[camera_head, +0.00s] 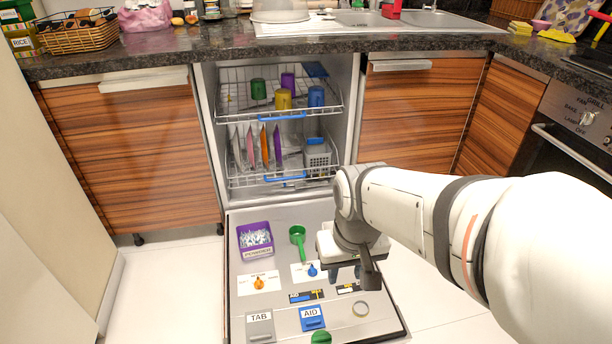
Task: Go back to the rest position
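My gripper (352,272) hangs at the end of my white arm, which reaches in from the right. It is over the right part of the lowered dishwasher door (285,280), pointing down. Its dark fingers show partly below the pale wrist.
The door holds a purple powder box (255,239), a green scoop (298,240), an orange knob (259,283), a blue knob (312,270), a grey TAB lid (260,325) and a blue AID lid (311,318). Two loaded racks (286,118) stand behind. An oven (580,115) is right.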

